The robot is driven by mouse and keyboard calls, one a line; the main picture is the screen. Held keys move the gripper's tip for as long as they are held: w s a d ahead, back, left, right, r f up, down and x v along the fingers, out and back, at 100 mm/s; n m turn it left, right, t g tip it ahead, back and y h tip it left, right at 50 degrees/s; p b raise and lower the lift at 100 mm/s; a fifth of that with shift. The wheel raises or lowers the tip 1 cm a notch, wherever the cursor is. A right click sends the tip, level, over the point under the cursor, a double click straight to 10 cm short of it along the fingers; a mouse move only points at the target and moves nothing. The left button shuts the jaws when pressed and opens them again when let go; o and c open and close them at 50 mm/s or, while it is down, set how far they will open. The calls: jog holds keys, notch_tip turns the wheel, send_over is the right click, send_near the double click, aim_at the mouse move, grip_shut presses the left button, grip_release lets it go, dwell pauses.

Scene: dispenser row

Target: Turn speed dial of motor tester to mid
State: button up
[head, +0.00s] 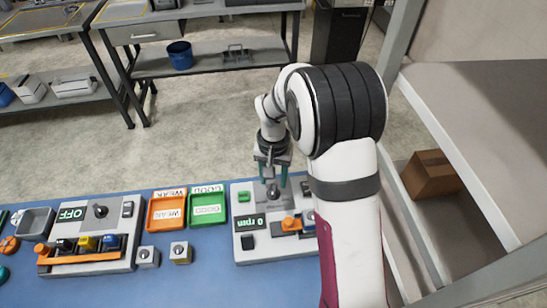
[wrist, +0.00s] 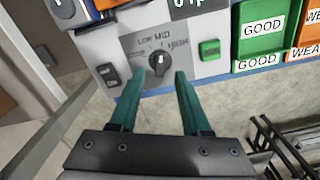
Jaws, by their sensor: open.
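The motor tester (head: 240,253) is a light grey box on the blue bench, with a display (head: 250,223) reading 0 rpm. Its speed dial (wrist: 159,60) is a dark round knob with a small white mark, under the labels LOW, MID and HIGH in the wrist view. I cannot tell for sure which label the mark points to. My gripper (wrist: 160,76) is open, with its two green fingers on either side of the dial's near edge in that view. In the head view my gripper (head: 271,181) points down over the dial; contact is unclear.
A green button (wrist: 209,48) and a black rocker switch (wrist: 108,74) flank the dial. Left of the tester are green (head: 208,220) and orange (head: 153,227) trays, small grey blocks, and another tester (head: 122,262) reading OFF. A shelf stands at right.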

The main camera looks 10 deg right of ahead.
aim_at(273, 189)
notch_tip(273, 189, up, 12)
jog(key=shift+r, duration=0.25)
jog(key=s+m+y, duration=0.1)
jog(key=s, duration=2.7)
jog(key=shift+r+m+y, duration=0.3)
jog(key=shift+r+y, duration=0.1)
jog(key=shift+r, duration=0.05)
